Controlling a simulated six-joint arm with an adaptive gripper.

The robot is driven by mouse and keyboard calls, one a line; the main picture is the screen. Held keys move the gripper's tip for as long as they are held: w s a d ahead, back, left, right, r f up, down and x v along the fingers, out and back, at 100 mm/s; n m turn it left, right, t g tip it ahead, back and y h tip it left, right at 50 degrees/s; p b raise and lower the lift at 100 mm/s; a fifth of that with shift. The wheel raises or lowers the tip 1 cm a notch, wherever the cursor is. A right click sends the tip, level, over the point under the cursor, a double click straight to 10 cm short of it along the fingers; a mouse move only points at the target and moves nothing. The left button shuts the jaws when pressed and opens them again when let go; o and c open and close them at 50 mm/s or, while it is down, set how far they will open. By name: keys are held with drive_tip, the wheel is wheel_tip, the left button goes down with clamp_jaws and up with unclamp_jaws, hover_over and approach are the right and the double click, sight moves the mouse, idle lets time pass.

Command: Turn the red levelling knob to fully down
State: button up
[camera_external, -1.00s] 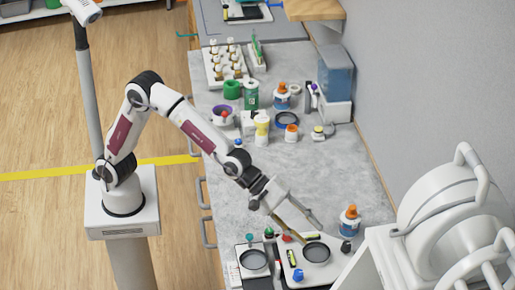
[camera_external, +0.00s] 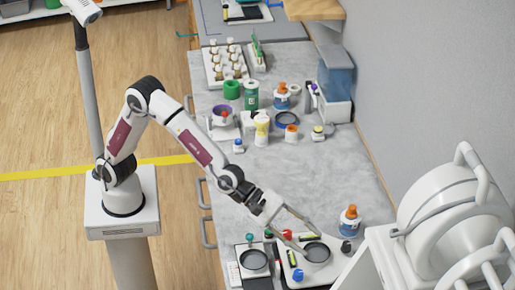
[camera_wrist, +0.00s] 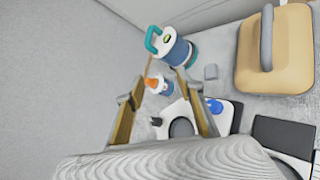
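The red knob (camera_external: 287,233) is small and stands at the back edge of a white plate unit (camera_external: 328,271) with a dark round disc, in the external view. My gripper (camera_external: 310,242) is just right of the knob in that view, above the unit, with its two fingers spread apart and nothing between them. Whether a finger touches the knob cannot be told. In the wrist view my gripper (camera_wrist: 162,110) is also wide open, with the white unit beyond the fingertips. The red knob cannot be made out there.
A blue knob (camera_external: 298,275) and a black knob (camera_external: 346,246) sit on the white unit. A second unit with a dark disc (camera_external: 254,261) stands left. An orange-capped bottle (camera_external: 349,220) is behind right. The large white machine (camera_external: 440,235) stands right. The bench middle is clear.

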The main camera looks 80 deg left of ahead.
drive_tip(key=shift+f, duration=0.1)
drive_tip(key=m+t+y, duration=0.3)
drive_tip(key=m+y, duration=0.2)
drive_tip(key=m, duration=1.8)
approach(285, 232)
drive_tip(key=a+x, duration=0.1)
drive_tip(key=x, duration=0.2)
drive_tip(key=shift+d, duration=0.45)
drive_tip(key=shift+w+f, duration=0.1)
drive_tip(key=shift+x, duration=3.75)
